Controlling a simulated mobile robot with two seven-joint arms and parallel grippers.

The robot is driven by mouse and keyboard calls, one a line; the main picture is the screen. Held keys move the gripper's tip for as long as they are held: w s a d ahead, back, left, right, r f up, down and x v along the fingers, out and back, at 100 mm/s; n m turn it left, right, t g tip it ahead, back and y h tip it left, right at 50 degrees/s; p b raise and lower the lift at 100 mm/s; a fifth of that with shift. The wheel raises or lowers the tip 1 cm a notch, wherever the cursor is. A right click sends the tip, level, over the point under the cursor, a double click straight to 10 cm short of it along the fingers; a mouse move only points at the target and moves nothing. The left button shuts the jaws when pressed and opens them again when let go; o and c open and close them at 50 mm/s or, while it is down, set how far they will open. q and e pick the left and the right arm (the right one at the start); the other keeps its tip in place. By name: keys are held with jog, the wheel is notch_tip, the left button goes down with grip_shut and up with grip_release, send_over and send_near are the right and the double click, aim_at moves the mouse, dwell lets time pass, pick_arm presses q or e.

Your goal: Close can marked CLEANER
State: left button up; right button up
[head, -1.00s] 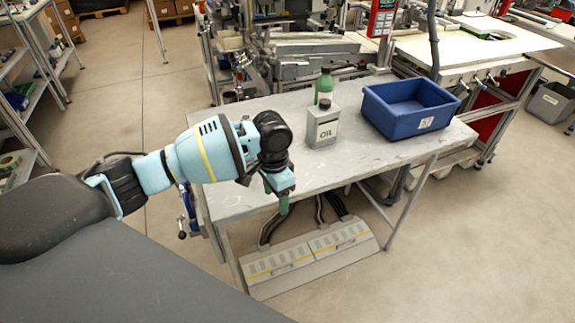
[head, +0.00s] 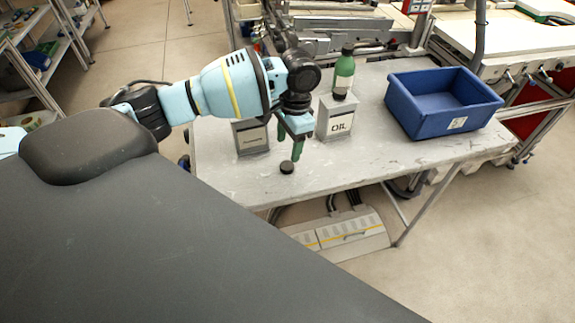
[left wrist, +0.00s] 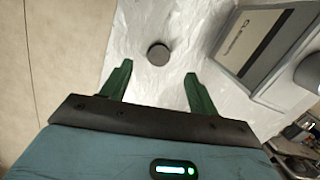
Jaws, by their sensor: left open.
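The grey CLEANER can (head: 252,141) stands on the table, its top hidden behind my left arm in the head view. In the left wrist view the CLEANER can (left wrist: 262,42) is at the upper right, its label legible. A small round black cap (head: 287,167) lies on the table in front of the can; in the left wrist view the cap (left wrist: 158,54) shows just beyond and between the fingertips. My left gripper (head: 290,148) is open and empty, green fingers pointing down above the table, near the cap. In the left wrist view its fingertips (left wrist: 158,69) are spread apart.
A grey OIL can (head: 335,124) stands right of the gripper, with a green bottle (head: 344,74) behind it. A blue bin (head: 445,118) sits on the right of the table (head: 390,160). The table's front is clear around the cap.

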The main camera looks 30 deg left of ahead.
aim_at(287, 165)
pick_arm(q)
jog(key=shift+f, duration=0.9)
jog(key=shift+s+f, duration=0.15)
jog(key=shift+f, duration=2.5)
jog(key=c, duration=1)
